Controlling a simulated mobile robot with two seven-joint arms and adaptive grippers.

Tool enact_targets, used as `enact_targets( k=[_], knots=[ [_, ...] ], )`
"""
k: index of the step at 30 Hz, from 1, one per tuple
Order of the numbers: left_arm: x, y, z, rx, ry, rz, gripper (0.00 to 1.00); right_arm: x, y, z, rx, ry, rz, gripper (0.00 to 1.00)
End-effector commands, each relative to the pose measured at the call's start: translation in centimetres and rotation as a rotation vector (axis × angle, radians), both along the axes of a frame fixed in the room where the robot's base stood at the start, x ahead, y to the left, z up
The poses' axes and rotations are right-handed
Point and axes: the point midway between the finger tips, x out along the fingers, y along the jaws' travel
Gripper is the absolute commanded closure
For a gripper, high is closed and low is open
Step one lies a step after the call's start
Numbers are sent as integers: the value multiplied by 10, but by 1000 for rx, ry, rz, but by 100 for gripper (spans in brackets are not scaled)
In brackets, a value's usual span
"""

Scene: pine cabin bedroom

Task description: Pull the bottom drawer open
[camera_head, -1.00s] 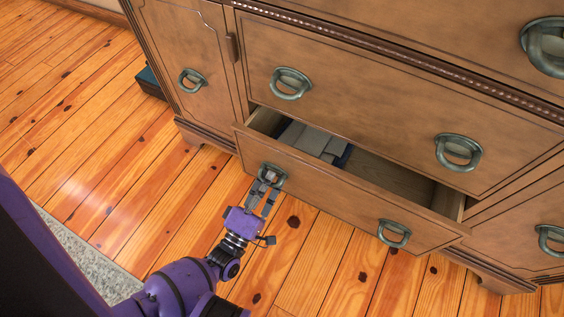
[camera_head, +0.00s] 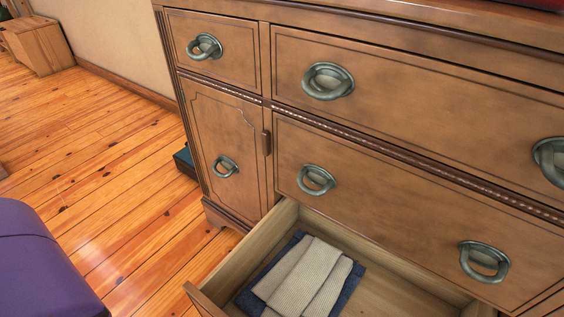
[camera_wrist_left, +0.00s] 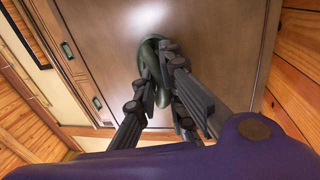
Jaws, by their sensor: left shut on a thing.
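The bottom drawer (camera_head: 262,246) of the wooden dresser stands well open in the head view, its inside showing. Folded beige and dark blue cloths (camera_head: 306,275) lie in it. Most of its front is cut off by the lower picture edge. In the left wrist view the drawer front (camera_wrist_left: 208,35) fills the middle, with a green-grey ring handle (camera_wrist_left: 150,62) on it. My left gripper (camera_wrist_left: 160,75) is shut on that handle, its fingers around the ring. My right gripper is in neither view.
Closed drawers and a side door (camera_head: 228,150) with ring handles are above and beside the open drawer. A dark teal box (camera_head: 186,161) sits on the floor left of the dresser. A wooden crate (camera_head: 38,46) stands at the far wall. The plank floor between is clear.

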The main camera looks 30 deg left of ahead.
Motion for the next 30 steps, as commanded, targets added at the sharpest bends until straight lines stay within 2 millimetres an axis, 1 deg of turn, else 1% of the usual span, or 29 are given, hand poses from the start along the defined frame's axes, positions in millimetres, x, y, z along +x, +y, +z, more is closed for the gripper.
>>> enact_targets(
  k=[1, 6, 18, 19, 21, 23, 30],
  knots=[
    [-7, 0, 0, 1, 3, -2, 100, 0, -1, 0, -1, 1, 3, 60],
    [-16, 0, 0, 2, 1, -3, 100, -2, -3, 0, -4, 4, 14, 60],
    [-17, 0, 0, 2, 1, -3, 100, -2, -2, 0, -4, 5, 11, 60],
    [-17, 0, 0, 0, 1, -2, 86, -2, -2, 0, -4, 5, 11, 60],
    [-17, 0, 0, 1, 2, -2, 77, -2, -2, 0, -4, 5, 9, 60],
    [-17, 0, 0, 1, 2, -2, 71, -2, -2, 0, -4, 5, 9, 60],
    [-16, 1, 0, 1, 2, -1, 71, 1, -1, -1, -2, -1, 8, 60]
  ],
)
